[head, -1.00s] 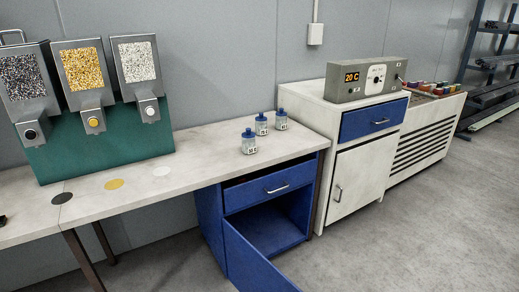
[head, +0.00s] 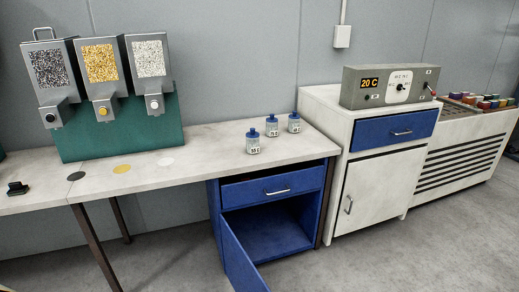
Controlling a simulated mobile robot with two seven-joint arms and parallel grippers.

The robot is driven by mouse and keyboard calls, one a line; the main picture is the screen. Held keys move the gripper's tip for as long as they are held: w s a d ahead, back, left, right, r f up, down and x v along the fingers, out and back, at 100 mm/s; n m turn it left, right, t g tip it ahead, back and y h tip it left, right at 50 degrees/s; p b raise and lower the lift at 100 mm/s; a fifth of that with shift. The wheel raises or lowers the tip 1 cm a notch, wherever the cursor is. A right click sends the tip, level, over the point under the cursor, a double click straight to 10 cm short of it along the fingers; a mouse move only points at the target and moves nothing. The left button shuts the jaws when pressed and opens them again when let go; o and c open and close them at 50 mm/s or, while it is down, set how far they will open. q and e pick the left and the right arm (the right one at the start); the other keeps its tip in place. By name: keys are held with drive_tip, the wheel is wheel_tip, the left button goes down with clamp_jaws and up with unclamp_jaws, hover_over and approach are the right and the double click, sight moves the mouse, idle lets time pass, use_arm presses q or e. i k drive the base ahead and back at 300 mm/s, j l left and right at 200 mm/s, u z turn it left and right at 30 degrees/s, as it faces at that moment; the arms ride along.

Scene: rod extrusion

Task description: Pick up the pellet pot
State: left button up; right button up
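I cannot make out a thing that is clearly the pellet pot. Three metal pellet dispensers stand at the left on a green stand (head: 150,128): one with dark mixed pellets (head: 50,68), one with yellow (head: 100,63), one with white (head: 150,58). Each has a spout with a knob; a metal handle (head: 43,31) shows above the leftmost. Three small pots or bottles with blue caps (head: 253,145) (head: 272,126) (head: 293,123) stand upright on the worktop; the front one's label seems to read 55 C. Neither gripper is in view.
The worktop (head: 205,160) is mostly clear, with dark, yellow and white discs before the dispensers. A small black object (head: 17,188) lies at left. A blue cabinet's door (head: 238,258) hangs open into the floor space. A control box (head: 390,87) reads 20 C.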

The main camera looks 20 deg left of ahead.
sight(252, 145)
drive_tip(key=i+l, duration=0.1)
drive_tip(key=l, duration=0.25)
drive_tip(key=i+l+u, duration=0.1)
drive_tip(key=l, duration=0.25)
drive_tip(key=i+l+u, duration=0.1)
drive_tip(key=l, duration=0.25)
drive_tip(key=i+l, duration=0.2)
drive_tip(key=l, duration=0.15)
drive_tip(key=i+l+u, duration=0.2)
drive_tip(key=i+l, duration=0.15)
drive_tip(key=l, duration=0.3)
drive_tip(key=i+l+u, duration=0.1)
drive_tip(key=i, duration=0.3)
drive_tip(key=i+l+u, duration=0.15)
drive_tip(key=i, duration=0.25)
drive_tip(key=i+l+u, duration=0.1)
drive_tip(key=i+l, duration=0.15)
drive_tip(key=i, duration=0.1)
